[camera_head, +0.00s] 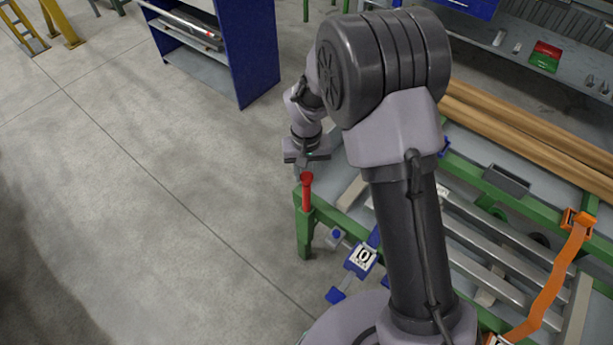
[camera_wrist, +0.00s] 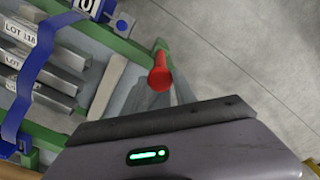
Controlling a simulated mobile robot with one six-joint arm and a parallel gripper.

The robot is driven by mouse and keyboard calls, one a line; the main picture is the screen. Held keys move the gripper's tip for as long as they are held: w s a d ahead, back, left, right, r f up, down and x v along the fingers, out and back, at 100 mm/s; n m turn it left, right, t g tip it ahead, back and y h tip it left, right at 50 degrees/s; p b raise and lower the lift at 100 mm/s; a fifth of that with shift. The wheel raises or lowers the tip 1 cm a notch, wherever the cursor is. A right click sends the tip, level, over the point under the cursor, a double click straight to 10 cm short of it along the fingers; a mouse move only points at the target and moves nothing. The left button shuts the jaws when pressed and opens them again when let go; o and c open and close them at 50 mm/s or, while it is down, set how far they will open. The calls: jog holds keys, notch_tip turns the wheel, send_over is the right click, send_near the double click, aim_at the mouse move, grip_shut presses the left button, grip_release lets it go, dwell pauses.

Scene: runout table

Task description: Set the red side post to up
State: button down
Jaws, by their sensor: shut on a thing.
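The red side post (camera_head: 307,194) stands upright at the green corner of the runout table (camera_head: 304,226), its lower end at the green frame. In the wrist view the red post (camera_wrist: 161,76) shows as a round red head with a short shaft, beside the green rail. My gripper (camera_head: 304,172) is right above and around the top of the post, pointing down. In the wrist view its grey fingers (camera_wrist: 159,94) lie on either side of the post, shut on it. The contact itself is partly hidden by the gripper body.
Grey bars with lot labels (camera_wrist: 68,58) lie on the table. A blue strap (camera_wrist: 42,60) and an orange strap (camera_head: 553,280) cross it. Wooden poles (camera_head: 530,135) lie behind. A blue shelf unit (camera_head: 245,50) stands at the back.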

notch_tip(320, 180, up, 9)
jog(key=p, duration=0.5)
jog(key=shift+r, duration=0.15)
jog(key=c, duration=1)
grip_release()
notch_tip(320, 180, up, 17)
jog(key=p, duration=0.5)
jog(key=shift+r, duration=0.2)
